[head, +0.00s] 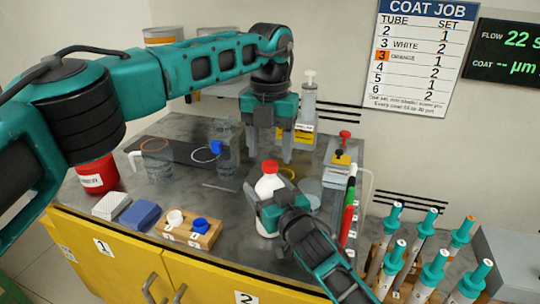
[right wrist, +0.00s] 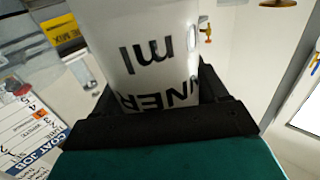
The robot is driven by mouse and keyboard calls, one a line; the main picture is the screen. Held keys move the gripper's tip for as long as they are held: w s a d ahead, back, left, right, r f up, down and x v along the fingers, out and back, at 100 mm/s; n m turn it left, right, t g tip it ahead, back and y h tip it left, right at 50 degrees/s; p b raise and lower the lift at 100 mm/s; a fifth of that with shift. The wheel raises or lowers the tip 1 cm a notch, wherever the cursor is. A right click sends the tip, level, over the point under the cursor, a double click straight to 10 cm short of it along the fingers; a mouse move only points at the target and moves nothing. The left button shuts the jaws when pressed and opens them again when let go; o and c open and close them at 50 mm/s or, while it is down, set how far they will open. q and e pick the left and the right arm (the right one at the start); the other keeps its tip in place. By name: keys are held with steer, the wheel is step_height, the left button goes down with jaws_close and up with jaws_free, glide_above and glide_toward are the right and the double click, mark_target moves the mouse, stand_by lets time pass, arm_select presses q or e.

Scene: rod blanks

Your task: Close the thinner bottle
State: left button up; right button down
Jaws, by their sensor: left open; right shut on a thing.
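The thinner bottle (head: 269,187) is white and stands upright near the front of the worktop in the head view, with a red cap (head: 270,166) at its top. I cannot tell how tight the cap is. My right gripper (head: 270,209) is shut around the bottle's body. The right wrist view shows the white bottle (right wrist: 150,45) between the fingers, with part of its black lettering visible. My left gripper (head: 269,152) is open and empty, pointing down, its fingers apart above and slightly behind the cap.
A wooden block (head: 190,232) holds a white piece and a blue piece at the front. Glass beakers stand behind it. A red container (head: 97,174) is at the left. Coloured pens (head: 348,205) and a rack of teal-topped rods (head: 432,262) are at the right.

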arm_select(q)
step_height(320, 180, up, 9)
steer(key=shift+r, duration=0.2)
arm_select(e)
jaws_free()
stand_by(0.3)
arm_select(q)
steer(key=shift+r+p, duration=0.45)
arm_select(e)
steer(key=v, duration=0.7)
steer(key=shift+s, duration=0.25)
steer(key=shift+d, duration=0.1)
